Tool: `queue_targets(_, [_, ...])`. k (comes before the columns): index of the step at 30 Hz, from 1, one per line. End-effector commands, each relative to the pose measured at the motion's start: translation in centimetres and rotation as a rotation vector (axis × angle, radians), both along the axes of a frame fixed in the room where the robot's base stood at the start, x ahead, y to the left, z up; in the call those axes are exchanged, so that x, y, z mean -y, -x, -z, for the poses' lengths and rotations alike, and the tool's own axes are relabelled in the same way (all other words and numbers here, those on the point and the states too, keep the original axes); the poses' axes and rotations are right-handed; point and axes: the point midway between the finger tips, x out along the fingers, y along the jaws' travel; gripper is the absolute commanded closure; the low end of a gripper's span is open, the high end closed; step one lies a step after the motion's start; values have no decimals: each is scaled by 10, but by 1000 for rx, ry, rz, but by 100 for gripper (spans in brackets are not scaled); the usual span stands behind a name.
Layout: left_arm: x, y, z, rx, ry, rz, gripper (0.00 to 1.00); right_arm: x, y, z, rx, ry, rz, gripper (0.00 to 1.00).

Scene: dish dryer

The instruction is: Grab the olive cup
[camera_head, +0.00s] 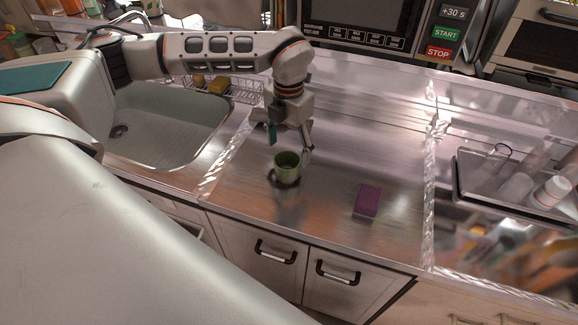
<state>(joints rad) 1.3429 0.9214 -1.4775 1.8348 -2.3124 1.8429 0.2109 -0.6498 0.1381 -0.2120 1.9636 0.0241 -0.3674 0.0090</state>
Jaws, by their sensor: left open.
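The olive cup (287,172) stands upright on the metal counter, right of the sink. My left gripper (289,150) reaches down from the left arm, just above and behind the cup. Its fingers are spread apart. One finger hangs near the cup's upper left, and the other comes down by its right side, close to the rim. I cannot tell whether that finger touches the cup. Nothing is held. My right gripper is not in view.
A purple sponge (367,200) lies on the counter to the right of the cup. The sink (165,130) is at the left, with a wire rack (232,88) behind it. A dark tray (480,180) with cups is at the far right. The counter between is clear.

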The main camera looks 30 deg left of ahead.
Motion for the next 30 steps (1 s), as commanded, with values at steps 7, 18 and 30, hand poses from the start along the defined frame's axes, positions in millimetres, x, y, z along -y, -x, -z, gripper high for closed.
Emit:
queue_targets(7, [-2, 6, 31, -4, 2, 1, 30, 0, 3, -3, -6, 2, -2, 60])
queue_targets(18, [-1, 5, 55, 1, 2, 1, 30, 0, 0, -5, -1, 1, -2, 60])
queue_targets(30, [-1, 4, 54, 2, 3, 2, 77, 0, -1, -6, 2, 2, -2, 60])
